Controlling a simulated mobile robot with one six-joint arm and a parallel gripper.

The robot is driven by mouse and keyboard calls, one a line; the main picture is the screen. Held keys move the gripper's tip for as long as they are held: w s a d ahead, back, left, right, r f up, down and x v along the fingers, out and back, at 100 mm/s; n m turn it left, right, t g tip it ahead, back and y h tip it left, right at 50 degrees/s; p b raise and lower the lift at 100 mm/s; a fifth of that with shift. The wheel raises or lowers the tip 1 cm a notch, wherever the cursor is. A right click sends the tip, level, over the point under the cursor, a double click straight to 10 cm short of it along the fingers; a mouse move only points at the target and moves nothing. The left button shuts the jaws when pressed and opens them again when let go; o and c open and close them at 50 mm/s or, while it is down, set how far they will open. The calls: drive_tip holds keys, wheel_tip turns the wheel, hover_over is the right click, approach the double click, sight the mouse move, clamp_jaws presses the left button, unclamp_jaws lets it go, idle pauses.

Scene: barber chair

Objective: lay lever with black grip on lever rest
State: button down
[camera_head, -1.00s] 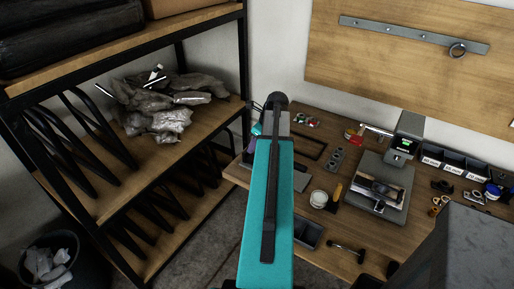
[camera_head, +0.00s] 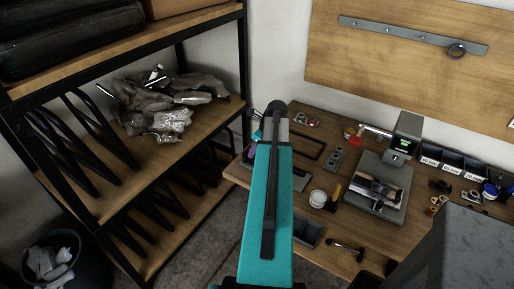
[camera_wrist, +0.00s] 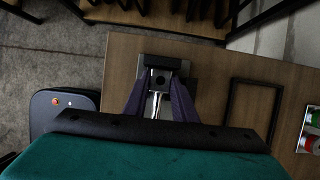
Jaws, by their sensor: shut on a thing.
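My gripper (camera_wrist: 160,82) shows in the wrist view as two purple fingers, shut on a thin silver shaft (camera_wrist: 155,106), which looks like part of the lever. A black block (camera_wrist: 163,62) is at the fingertips. I cannot tell whether it is the lever's black grip or part of the lever rest. The gripper is over the left end of the wooden bench. In the head view my teal arm hides most of the gripper and the held piece. I cannot clearly make out the lever rest.
A black rectangular frame (camera_wrist: 253,112) lies right of my gripper, also seen in the head view (camera_head: 307,146). A black-ended bar (camera_head: 345,247) lies near the bench's front edge. A grey machine (camera_head: 405,137) and bins (camera_head: 455,165) stand at right. A shelf rack (camera_head: 150,185) stands left.

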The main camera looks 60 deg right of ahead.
drive_tip(key=shift+f, duration=0.15)
drive_tip(key=shift+f, duration=0.15)
drive_tip(key=c, duration=1.7)
unclamp_jaws()
drive_tip(key=shift+c, duration=0.2)
drive_tip(key=b+v, duration=0.3)
drive_tip(key=v, duration=0.9)
